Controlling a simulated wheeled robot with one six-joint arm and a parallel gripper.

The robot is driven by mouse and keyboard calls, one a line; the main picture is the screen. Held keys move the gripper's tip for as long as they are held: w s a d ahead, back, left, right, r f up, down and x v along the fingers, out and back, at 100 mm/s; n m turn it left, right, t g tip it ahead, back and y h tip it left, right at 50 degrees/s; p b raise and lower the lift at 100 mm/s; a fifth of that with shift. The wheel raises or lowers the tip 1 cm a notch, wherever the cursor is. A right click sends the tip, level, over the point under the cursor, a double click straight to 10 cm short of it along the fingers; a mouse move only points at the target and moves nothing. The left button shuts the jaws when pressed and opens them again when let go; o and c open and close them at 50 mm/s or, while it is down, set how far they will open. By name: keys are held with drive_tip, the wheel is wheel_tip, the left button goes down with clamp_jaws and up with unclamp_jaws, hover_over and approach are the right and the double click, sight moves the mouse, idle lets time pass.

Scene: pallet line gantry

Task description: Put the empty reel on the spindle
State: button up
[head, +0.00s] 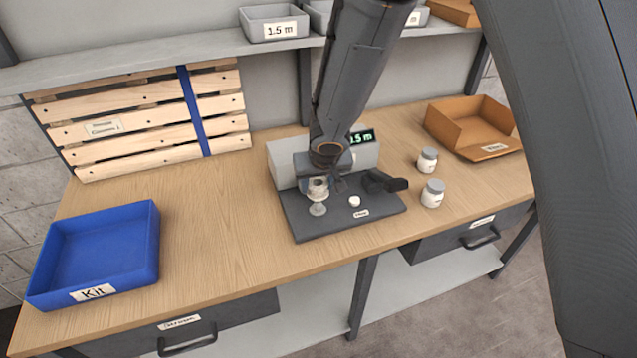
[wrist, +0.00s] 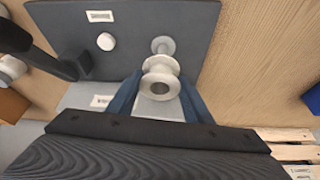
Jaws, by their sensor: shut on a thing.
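The empty reel (wrist: 161,78), pale with two round flanges and a hole through its middle, is between the fingers of my gripper (wrist: 158,92), which is shut on it. In the head view the reel (head: 318,187) is upright at the front left of the grey machine. The pale spindle (head: 318,209) rises from the machine's dark base plate just below the reel. It also shows beyond the reel in the wrist view (wrist: 163,45). The reel hides part of the spindle, so I cannot tell whether they touch.
The machine's base plate (head: 335,228) also carries a white button (head: 354,201) and a dark lever (head: 385,182). Two white jars (head: 432,193) and an orange bin (head: 470,128) stand at the right. A blue Kit tray (head: 95,255) is at the left, with clear bench between.

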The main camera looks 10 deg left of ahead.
sight(320, 192)
drive_tip(key=shift+f+b, duration=2.9)
drive_tip(key=shift+b, duration=0.85)
drive_tip(key=o, duration=1.2)
drive_tip(key=shift+r, duration=0.1)
drive_tip(key=p+v, duration=0.4)
drive_tip(key=v, duration=0.3)
drive_tip(key=shift+s+r, duration=0.15)
drive_tip(key=shift+r, duration=0.15)
drive_tip(key=shift+s, duration=0.1)
